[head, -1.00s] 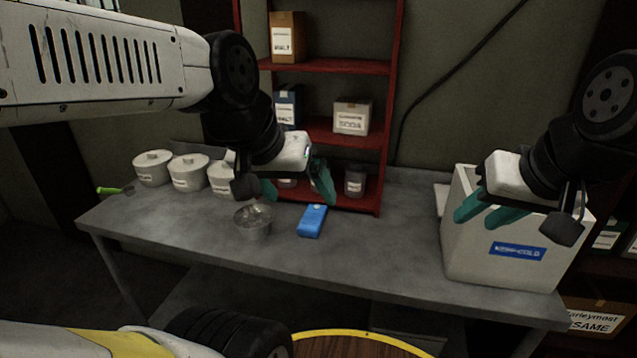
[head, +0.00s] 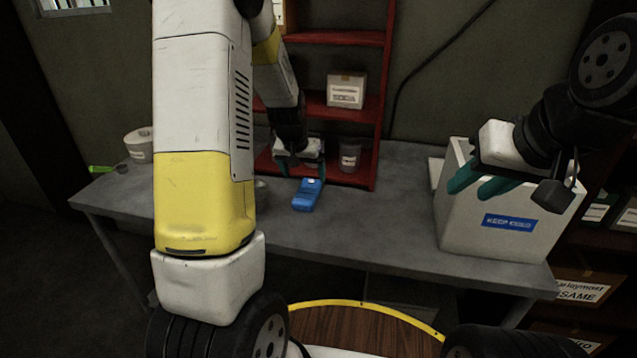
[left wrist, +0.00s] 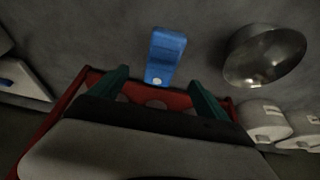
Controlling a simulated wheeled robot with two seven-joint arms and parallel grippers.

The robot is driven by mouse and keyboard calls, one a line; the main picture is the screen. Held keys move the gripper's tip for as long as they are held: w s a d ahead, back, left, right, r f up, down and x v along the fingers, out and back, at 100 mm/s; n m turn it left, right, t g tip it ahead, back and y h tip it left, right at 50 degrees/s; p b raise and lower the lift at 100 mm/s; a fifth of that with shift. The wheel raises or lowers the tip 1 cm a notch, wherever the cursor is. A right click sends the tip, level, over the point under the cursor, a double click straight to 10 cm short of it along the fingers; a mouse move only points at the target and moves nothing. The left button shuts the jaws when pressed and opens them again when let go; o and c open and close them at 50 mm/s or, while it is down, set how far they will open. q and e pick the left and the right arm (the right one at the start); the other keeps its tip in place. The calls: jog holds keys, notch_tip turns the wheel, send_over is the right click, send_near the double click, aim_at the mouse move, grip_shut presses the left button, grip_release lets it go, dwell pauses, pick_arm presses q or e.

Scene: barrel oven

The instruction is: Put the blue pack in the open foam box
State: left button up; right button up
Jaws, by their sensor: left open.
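The blue pack (head: 307,196) lies flat on the grey table, near the foot of the red shelf. In the left wrist view the blue pack (left wrist: 164,56) lies beyond and between my open fingertips, apart from them. My left gripper (head: 302,170) is open and empty above the back end of the pack; its teal fingers also show in the left wrist view (left wrist: 160,88). The white foam box (head: 500,222), with a blue label, stands open-topped on the right of the table. My right gripper (head: 478,188) is in front of its upper part; its finger gap is unclear.
A metal bowl (left wrist: 265,56) stands beside the pack, mostly hidden by my left arm in the head view. The red shelf (head: 372,130) rises behind, holding a soda box (head: 346,90) and a jar (head: 349,157). Table between pack and foam box is clear.

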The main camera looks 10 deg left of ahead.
aim_at(307, 191)
pick_arm(q)
jog(key=shift+a+x, duration=0.15)
jog(key=shift+x, duration=0.45)
jog(key=shift+a+x, duration=0.15)
jog(key=shift+x, duration=0.45)
jog(key=x, duration=0.7)
jog(key=shift+w+f, duration=0.2)
jog(key=c, duration=1.7)
grip_shut()
jog(key=shift+r, duration=0.15)
